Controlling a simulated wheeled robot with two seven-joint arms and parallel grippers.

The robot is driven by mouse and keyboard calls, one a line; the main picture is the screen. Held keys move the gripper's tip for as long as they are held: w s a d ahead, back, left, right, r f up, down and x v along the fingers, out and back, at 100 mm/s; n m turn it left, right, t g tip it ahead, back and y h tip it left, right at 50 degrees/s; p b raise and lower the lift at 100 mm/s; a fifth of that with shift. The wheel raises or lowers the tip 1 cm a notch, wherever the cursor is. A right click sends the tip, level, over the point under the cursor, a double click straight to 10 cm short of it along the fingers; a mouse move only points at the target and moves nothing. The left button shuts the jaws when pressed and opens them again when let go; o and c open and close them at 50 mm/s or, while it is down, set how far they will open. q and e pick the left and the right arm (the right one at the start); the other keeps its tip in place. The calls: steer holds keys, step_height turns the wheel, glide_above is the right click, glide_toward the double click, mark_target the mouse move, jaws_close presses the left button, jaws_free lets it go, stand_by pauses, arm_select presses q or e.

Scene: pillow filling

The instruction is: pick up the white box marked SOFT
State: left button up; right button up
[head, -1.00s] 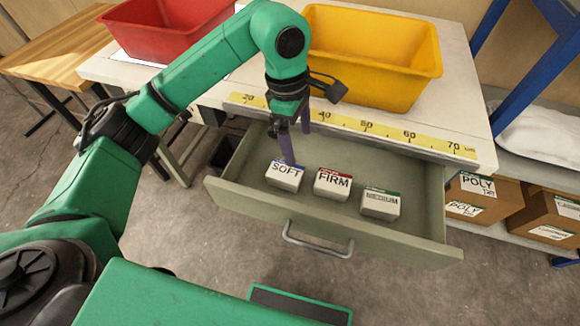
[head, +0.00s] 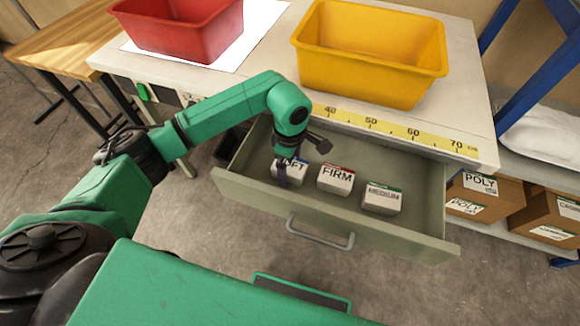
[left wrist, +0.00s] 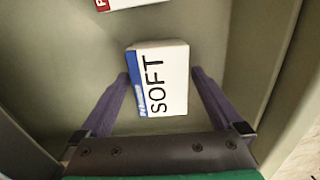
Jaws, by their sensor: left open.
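The white box marked SOFT (head: 297,172), with a blue band, sits on the floor of the open drawer (head: 232,180) at its left end. In the left wrist view the SOFT box (left wrist: 165,80) lies between the two purple fingers. My left gripper (head: 285,172) is down in the drawer at the box and hides part of it. In the left wrist view the left gripper (left wrist: 158,90) is open, with one finger on each side of the box. A gap shows on the right side; contact on the left is hard to tell. My right gripper is not in view.
The box marked FIRM (head: 335,180) and a green-banded box (head: 382,199) stand to the right in the drawer. The drawer walls are close to the gripper. A yellow bin (head: 370,55) and a red bin (head: 185,30) stand on the table above.

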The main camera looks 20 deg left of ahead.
arm_select(q)
steer(key=shift+r, duration=0.1)
steer(key=c, duration=1.3)
